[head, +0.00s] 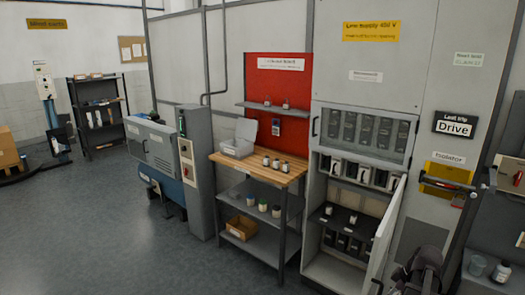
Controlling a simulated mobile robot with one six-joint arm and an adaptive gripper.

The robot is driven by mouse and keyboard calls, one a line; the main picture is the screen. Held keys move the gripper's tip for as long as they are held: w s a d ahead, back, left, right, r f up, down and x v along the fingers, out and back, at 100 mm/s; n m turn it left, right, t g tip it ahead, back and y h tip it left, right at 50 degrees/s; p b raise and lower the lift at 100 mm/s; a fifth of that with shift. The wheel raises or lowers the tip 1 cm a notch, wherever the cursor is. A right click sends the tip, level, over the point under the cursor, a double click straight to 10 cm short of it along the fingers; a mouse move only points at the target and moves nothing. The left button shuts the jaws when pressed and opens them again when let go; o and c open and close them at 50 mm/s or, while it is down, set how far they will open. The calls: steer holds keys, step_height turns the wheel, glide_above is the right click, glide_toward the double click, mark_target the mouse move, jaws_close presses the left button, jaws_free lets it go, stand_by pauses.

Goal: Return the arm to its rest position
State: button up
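A dark, rounded piece (424,265) rises from the bottom edge at the lower right. It looks like the end of my arm, in front of the cabinet's right side and the grey panel. No separate fingertips can be made out, so I cannot tell whether my gripper is open or shut, or whether it holds anything. The rest of my arm is out of the picture.
An open cabinet door (386,236) juts out just left of the dark piece. A wooden-topped bench (262,174) holds bottles and a grey box. Floor at left (90,240) is clear.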

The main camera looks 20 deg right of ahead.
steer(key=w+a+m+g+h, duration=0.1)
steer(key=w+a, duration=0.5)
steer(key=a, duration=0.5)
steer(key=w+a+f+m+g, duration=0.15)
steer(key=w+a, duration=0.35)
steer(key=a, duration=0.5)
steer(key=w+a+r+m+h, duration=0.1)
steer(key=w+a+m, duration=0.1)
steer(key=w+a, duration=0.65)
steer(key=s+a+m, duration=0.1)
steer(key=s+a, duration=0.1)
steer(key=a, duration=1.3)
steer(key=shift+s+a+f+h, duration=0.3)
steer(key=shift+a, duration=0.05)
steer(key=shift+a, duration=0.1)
